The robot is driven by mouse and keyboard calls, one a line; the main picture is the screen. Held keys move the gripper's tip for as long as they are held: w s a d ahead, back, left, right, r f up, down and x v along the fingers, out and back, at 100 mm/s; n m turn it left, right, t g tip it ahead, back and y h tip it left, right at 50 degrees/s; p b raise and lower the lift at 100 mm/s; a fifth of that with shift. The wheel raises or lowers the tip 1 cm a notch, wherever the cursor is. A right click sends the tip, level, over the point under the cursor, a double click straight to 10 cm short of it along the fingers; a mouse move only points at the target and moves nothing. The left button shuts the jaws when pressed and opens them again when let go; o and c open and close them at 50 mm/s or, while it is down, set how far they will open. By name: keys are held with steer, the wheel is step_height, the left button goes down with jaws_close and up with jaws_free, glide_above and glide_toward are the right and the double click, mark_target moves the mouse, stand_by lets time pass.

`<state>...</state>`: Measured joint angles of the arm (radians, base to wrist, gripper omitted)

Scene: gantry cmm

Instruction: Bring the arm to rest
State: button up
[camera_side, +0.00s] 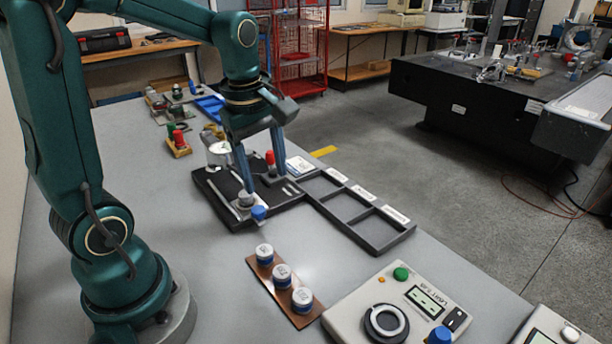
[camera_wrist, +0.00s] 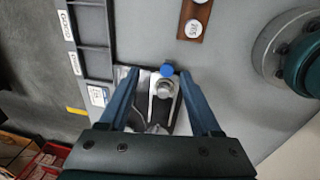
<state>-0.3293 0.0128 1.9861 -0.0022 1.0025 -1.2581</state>
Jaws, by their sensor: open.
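My green arm reaches over the grey bench, and my gripper (camera_side: 263,181) points down with its two blue fingers spread. The fingers are over a black base plate (camera_side: 222,203) carrying a small fixture with a blue knob (camera_side: 258,213), a silver round part (camera_side: 245,198) and a red-topped part (camera_side: 270,158). In the wrist view my gripper (camera_wrist: 158,74) is open, with the blue knob (camera_wrist: 167,71) and the silver part (camera_wrist: 165,88) showing between the fingers. I see nothing clasped. Whether the fingertips touch the fixture I cannot tell.
A dark tray with labelled compartments (camera_side: 375,234) adjoins the plate on the right. A brown strip (camera_side: 263,283) with three white-topped pots lies in front. A control box (camera_side: 345,312) with knobs stands front right. A wooden block (camera_side: 180,150) with coloured pieces stands behind.

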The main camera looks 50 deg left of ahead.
steer(key=s+d+r+m+t, duration=0.2)
steer(key=s+d+m, duration=0.6)
steer(key=m, duration=1)
steer(key=shift+s+r+t, duration=0.2)
steer(key=shift+r+t, duration=0.1)
steer(key=shift+t, duration=0.7)
